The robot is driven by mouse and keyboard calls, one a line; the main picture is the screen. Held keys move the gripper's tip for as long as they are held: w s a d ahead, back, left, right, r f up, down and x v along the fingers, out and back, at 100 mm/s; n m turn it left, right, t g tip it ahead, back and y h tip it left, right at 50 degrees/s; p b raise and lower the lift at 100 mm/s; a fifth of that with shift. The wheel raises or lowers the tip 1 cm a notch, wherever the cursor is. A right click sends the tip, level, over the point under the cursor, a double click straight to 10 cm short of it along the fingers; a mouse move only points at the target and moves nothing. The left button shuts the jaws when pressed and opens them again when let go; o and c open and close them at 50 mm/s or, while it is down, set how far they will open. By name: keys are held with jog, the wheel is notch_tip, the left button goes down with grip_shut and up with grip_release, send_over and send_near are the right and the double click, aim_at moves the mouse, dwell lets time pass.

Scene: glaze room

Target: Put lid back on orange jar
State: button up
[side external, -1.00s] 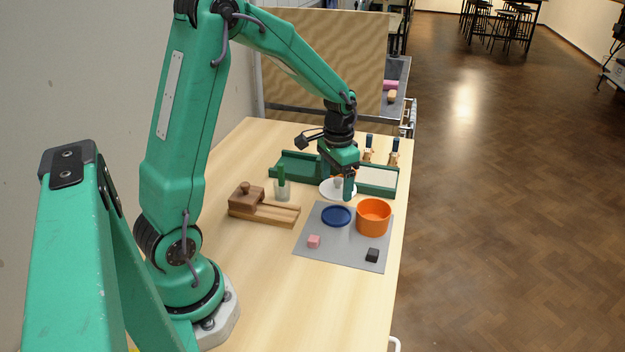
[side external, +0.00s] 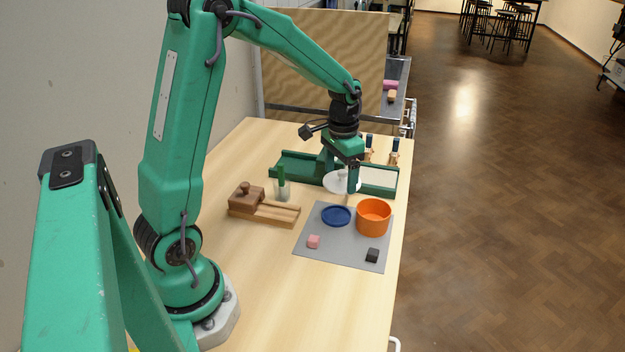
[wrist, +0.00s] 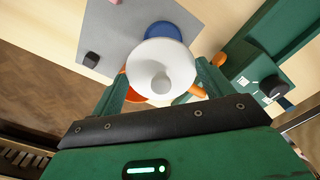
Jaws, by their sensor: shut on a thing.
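My gripper (side external: 346,177) is shut on a white round lid (side external: 342,183) with a knob, held above the table beyond the grey mat. In the wrist view the lid (wrist: 178,58) is between the fingers. The orange jar (side external: 374,222) stands upright and open at the mat's far right corner, nearer the side camera than the lid. In the wrist view the lid and fingers cover most of it. The exact finger contact is hidden.
On the grey mat (side external: 340,250) are a dark blue disc (side external: 336,216) beside the jar, a pink cube (side external: 314,242) and a black cube (side external: 372,255). A wooden block (side external: 246,199), a cup with a green item (side external: 282,190) and green-edged trays (side external: 298,166) stand around. The front table is clear.

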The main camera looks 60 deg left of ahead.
jog(key=w+d+r, duration=0.1)
jog(key=w+d, duration=0.4)
jog(key=d, duration=0.1)
jog(key=shift+w+d+r, duration=0.15)
jog(key=shift+d+r, duration=0.15)
jog(key=shift+r, duration=0.05)
jog(key=shift+f, duration=0.15)
jog(key=shift+f, duration=3.05)
jog(key=shift+f, duration=0.1)
dwell(0.4)
jog(key=o, duration=0.9)
jog(key=shift+r, duration=0.2)
jog(key=shift+r, duration=3.3)
